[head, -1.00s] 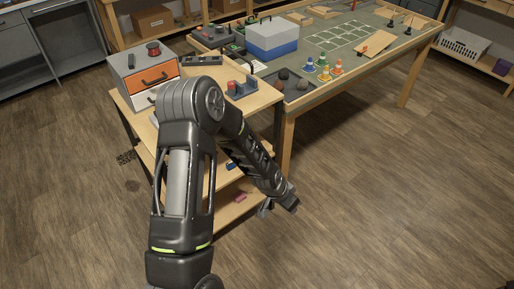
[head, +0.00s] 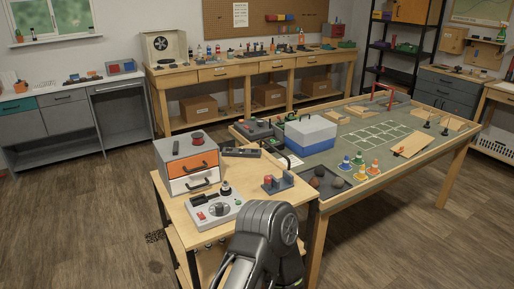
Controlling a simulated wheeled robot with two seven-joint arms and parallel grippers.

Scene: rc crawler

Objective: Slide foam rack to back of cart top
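The cart top (head: 230,240) is a light wooden surface in the lower middle of the head view. A dark, long, low block (head: 240,152) lies near its back edge, right of the drawer box; it may be the foam rack, but I cannot tell for sure. A grey-blue holder (head: 278,184) with a red part stands near the cart top's right edge. The bulky joint of one of my arms shows at the bottom and covers the cart top's front right part. Neither gripper is in view.
A drawer box (head: 188,165) with a red spool on top stands at the cart top's back left. A pale control box (head: 212,212) with knobs sits in front of it. The large track table (head: 400,150), carrying a blue-and-white case (head: 310,134), adjoins on the right.

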